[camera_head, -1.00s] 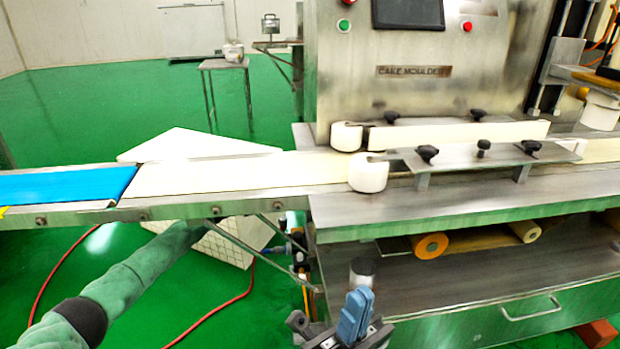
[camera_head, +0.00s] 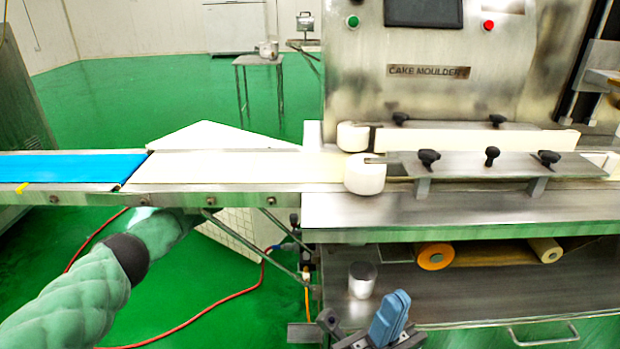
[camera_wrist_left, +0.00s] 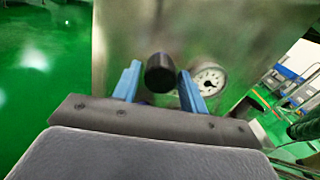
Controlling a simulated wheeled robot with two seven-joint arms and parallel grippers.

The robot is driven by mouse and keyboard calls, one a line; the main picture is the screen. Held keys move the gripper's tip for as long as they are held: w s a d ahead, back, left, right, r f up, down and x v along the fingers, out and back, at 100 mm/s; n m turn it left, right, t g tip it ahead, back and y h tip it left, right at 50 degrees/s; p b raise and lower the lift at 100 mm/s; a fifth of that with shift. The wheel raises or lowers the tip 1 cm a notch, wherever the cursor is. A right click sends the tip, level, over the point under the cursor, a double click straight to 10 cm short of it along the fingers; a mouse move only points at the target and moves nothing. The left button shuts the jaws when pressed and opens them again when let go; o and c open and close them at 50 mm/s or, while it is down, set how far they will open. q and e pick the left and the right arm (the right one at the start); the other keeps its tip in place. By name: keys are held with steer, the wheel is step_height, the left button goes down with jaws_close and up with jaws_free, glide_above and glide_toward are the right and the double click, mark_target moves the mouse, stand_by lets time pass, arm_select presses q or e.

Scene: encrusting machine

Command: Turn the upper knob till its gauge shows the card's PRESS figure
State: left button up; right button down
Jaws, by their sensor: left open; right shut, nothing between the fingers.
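In the left wrist view a black knob (camera_wrist_left: 160,73) stands out from a metal panel. A round white gauge (camera_wrist_left: 209,79) with a dark needle is just right of it; its figures are too small to read. My left gripper (camera_wrist_left: 157,84) is open, with its blue fingers on either side of the knob; I cannot tell whether they touch it. In the head view my left arm reaches under the conveyor and its gripper is hidden. My right gripper (camera_head: 390,316) is shut and empty at the bottom of the head view. I see no card.
The cake moulder (camera_head: 430,72) stands above a steel worktop (camera_head: 440,208). A conveyor with a blue belt (camera_head: 65,168) runs left over my left arm. A red hose (camera_head: 215,316) lies on the green floor.

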arm_select(q)
steer(key=shift+d, duration=0.8)
steer(key=c, duration=0.7)
